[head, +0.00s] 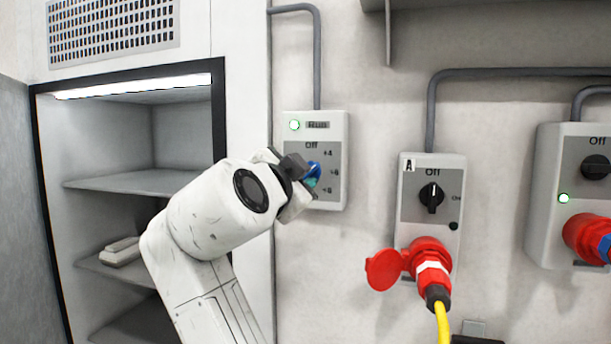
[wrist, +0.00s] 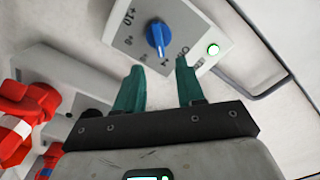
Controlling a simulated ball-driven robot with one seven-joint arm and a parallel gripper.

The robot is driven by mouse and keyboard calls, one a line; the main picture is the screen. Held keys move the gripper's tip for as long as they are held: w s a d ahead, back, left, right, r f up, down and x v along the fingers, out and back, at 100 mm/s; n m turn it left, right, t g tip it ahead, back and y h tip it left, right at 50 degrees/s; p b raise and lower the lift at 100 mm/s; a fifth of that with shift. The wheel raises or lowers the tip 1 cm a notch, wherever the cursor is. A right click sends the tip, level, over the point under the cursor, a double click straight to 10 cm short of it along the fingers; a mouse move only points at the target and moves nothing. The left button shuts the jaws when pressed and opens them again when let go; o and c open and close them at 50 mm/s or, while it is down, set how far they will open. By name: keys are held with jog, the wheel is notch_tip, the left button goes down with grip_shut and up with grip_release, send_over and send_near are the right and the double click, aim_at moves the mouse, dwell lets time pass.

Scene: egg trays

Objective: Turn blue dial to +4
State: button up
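The blue dial (head: 314,168) is on a grey and white control box (head: 331,196) on the wall, partly hidden by my gripper (head: 308,178) in the head view. That view shows the labels Off, +4, +6 and +8. In the wrist view, the blue dial (wrist: 158,38) lies just beyond the two teal fingertips of my gripper (wrist: 160,66). The fingers are apart, one on each side of the line to the dial, with nothing between them. They look short of the dial, not touching it. I cannot tell for sure which mark the dial points to.
A green light (head: 294,125) is lit on the dial's box. To the right are a switch box (head: 409,216) with a red plug (head: 428,255) and another box (head: 545,190). An open shelf cabinet (head: 135,182) stands at the left.

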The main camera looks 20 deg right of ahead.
jog(key=shift+v, duration=1.9)
